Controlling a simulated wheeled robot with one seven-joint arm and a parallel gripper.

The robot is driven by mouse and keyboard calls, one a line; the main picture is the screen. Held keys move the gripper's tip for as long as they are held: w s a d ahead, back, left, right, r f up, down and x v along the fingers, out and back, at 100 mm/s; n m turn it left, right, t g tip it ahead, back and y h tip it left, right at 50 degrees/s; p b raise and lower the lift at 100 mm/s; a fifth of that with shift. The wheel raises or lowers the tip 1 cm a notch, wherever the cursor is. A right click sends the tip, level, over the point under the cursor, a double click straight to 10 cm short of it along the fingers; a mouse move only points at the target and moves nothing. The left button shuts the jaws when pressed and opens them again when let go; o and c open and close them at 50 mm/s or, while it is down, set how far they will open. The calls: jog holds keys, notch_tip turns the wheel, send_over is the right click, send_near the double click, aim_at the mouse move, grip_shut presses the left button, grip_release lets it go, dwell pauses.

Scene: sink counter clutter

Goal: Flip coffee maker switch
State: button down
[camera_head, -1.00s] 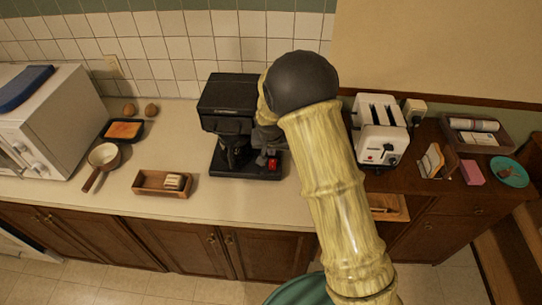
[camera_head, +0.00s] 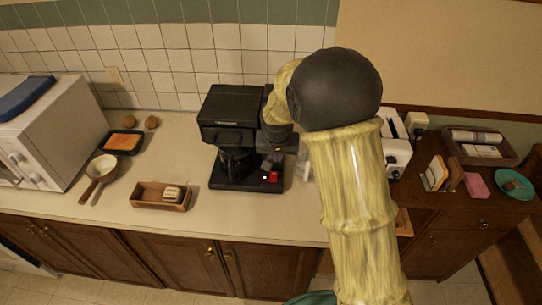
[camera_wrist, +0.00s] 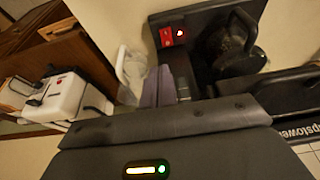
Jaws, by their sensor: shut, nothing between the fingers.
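The black coffee maker (camera_head: 228,108) stands on the counter against the tiled wall, with a dark carafe (camera_head: 236,160) in it. Its red switch (camera_head: 270,177) is at the right front of the base. In the wrist view the switch (camera_wrist: 172,36) is red with a small bright spot at one end. My gripper (camera_head: 272,158) is at the right side of the coffee maker, behind and above the switch in the head view. In the wrist view its fingers (camera_wrist: 165,78) are together and empty, pointing toward the base near the switch; contact cannot be told.
A clear glass-like object (camera_wrist: 130,70) stands close beside the fingers. A white toaster (camera_head: 397,150) is to the right, partly hidden by my arm. A wooden box (camera_head: 160,195), a pan (camera_head: 102,167) and a white microwave (camera_head: 55,125) are left. Counter in front of the box is free.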

jog(key=s+d+r, duration=0.1)
jog(key=s+d, duration=0.7)
jog(key=s, duration=0.3)
jog(key=s+d+r+g, duration=0.1)
jog(key=s+d+r, duration=0.1)
jog(key=s+d, duration=0.6)
jog(key=s, duration=0.3)
jog(key=shift+r, duration=0.25)
jog(key=shift+w+d, duration=0.1)
jog(key=shift+w+d, duration=0.1)
jog(key=shift+w, duration=0.1)
jog(key=shift+s, duration=0.1)
